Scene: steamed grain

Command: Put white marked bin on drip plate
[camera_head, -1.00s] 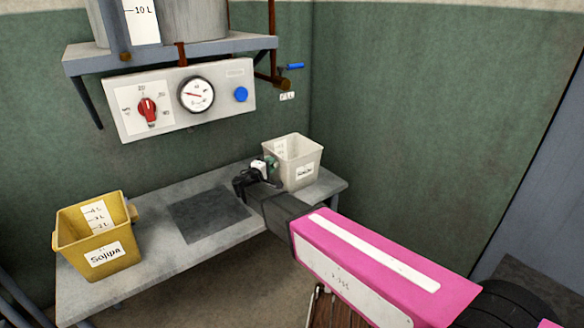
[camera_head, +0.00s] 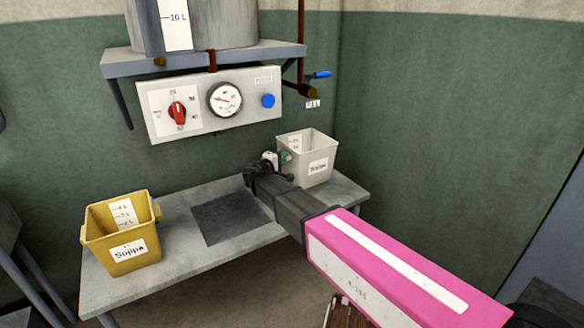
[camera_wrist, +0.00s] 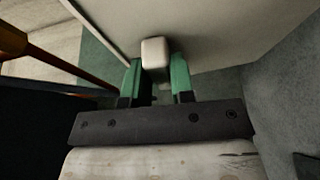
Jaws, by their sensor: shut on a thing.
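The white marked bin (camera_head: 309,165), pale with a white label on its front, is over the back right of the bench. It seems slightly above the bench top, but the gap is hard to judge. My gripper (camera_head: 277,162) is at its left side. In the wrist view my gripper (camera_wrist: 156,72) has its green fingers on both sides of the bin's white knob-like handle (camera_wrist: 155,50), with the bin's wall (camera_wrist: 225,30) behind it. The drip plate, a dark flat square (camera_head: 237,218), lies bare on the bench, left of the bin.
A control panel (camera_head: 215,105) and a shelf (camera_head: 205,58) with a tank hang on the wall above. The grey bench (camera_head: 185,255) is clear around the plate.

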